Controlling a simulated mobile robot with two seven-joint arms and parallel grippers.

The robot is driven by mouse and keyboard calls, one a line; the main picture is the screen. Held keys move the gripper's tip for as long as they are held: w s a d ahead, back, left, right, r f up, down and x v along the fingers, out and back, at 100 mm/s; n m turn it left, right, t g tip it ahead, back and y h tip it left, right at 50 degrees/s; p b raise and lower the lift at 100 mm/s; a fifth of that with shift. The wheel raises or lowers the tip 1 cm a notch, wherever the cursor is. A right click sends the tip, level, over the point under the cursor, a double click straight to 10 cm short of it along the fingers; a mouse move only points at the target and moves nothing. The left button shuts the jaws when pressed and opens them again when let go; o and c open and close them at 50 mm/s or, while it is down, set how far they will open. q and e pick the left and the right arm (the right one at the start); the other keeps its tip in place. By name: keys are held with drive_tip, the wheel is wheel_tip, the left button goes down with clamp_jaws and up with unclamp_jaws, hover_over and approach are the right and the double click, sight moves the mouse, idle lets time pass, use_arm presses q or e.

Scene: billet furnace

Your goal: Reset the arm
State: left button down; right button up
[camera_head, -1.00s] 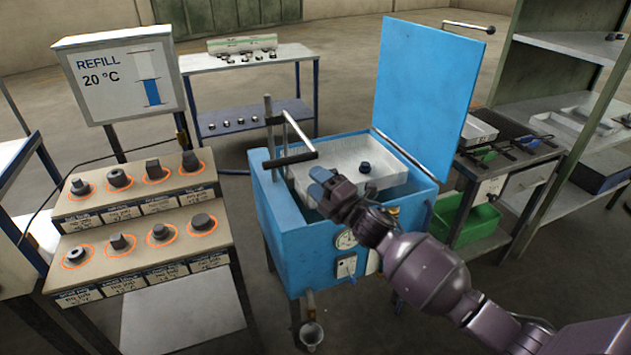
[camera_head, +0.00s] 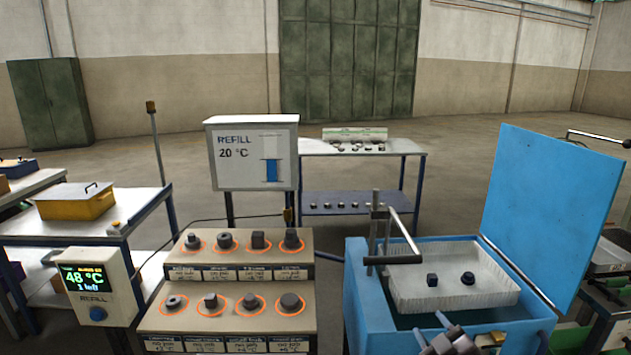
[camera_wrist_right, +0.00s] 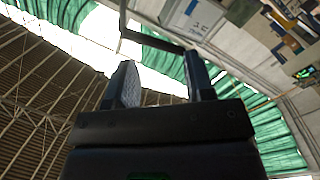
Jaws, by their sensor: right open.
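My right gripper (camera_head: 431,328) is at the bottom of the head view, in front of the blue tank (camera_head: 372,302). Its two fingers are apart and point upward in the picture. In the right wrist view the fingers (camera_wrist_right: 162,85) stand apart with nothing between them. Most of the right arm is cut off by the lower edge of the head view. My left gripper is not in view.
The tank's lid (camera_head: 545,215) stands open. A white tray (camera_head: 410,300) in it holds two dark pieces (camera_head: 432,280). A black-handled lever (camera_head: 395,259) rises at its left. A stepped rack (camera_head: 240,272) with several dark parts stands left.

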drive_tip(key=s+d+f+m+g+h, duration=0.1)
drive_tip(key=s+f+m, duration=0.3)
drive_tip(key=s+f, duration=0.5)
drive_tip(key=s+d+f+m+g+h, duration=0.2)
drive_tip(key=s+f+m+g, duration=0.2)
drive_tip(key=s+f, duration=0.5)
drive_tip(key=s, duration=0.8)
drive_tip(key=shift+d+m+g+h, duration=0.3)
drive_tip(key=shift+d, duration=0.05)
